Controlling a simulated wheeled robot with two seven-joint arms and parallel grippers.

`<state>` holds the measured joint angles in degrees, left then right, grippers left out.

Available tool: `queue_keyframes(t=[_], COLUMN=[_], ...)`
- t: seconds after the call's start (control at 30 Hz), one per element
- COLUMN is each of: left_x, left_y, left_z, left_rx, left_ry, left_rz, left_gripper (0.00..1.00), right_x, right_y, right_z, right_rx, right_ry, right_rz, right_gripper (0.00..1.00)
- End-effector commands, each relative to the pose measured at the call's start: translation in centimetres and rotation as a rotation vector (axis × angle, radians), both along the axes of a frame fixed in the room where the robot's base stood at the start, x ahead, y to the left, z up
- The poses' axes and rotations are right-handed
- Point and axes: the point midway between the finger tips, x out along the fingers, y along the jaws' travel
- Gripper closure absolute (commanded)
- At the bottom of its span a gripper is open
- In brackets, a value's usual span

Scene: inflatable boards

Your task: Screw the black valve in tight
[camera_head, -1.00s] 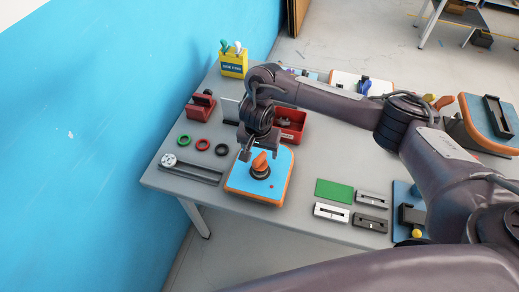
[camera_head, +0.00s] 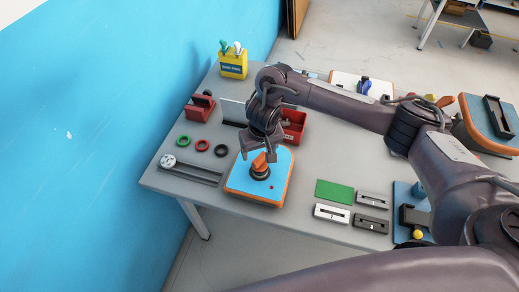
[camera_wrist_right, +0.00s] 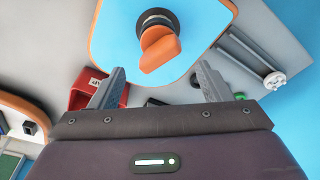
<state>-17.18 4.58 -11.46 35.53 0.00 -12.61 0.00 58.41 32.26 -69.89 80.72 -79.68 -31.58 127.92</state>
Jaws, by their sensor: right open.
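The black valve (camera_head: 261,173) with an orange wing handle (camera_head: 259,161) stands upright on the blue board with orange edges (camera_head: 241,186). In the right wrist view the orange handle (camera_wrist_right: 160,48) rises from the black valve ring (camera_wrist_right: 154,20), on the blue board surface (camera_wrist_right: 115,35). My right gripper (camera_head: 260,158) is open above the valve. In the right wrist view its fingers (camera_wrist_right: 160,80) are spread wide, the handle lies between and beyond the tips, and nothing is held. Whether the valve is fully seated cannot be told. My left gripper is out of view.
Green, red and black rings (camera_head: 203,144) lie left of the board, beside a grey rail tool with a white knob (camera_head: 190,170). A red bin (camera_head: 294,125) stands behind. A green pad (camera_head: 334,191) and several small blocks (camera_head: 332,212) lie to the right.

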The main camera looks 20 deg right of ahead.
Motion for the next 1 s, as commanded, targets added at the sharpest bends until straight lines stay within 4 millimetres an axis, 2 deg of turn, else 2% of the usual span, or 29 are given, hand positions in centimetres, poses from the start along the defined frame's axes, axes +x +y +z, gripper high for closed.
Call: queue_keyframes(t=[0.1,0.43,0.73,1.0], left_x=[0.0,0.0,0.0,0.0], left_y=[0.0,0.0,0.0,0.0], left_z=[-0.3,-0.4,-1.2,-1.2], left_rx=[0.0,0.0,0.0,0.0], left_ry=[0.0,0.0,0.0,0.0], left_rz=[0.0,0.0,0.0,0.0], left_gripper=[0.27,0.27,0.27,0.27], right_x=[0.0,0.0,0.0,0.0], right_y=[0.0,0.0,0.0,0.0], right_z=[-0.1,-0.1,-0.1,0.0], right_rx=[0.0,0.0,0.001,-0.001], right_ry=[0.0,0.0,0.0,0.0], right_rz=[0.082,0.123,0.426,0.447], right_gripper=[0.29,0.29,0.29,0.29])
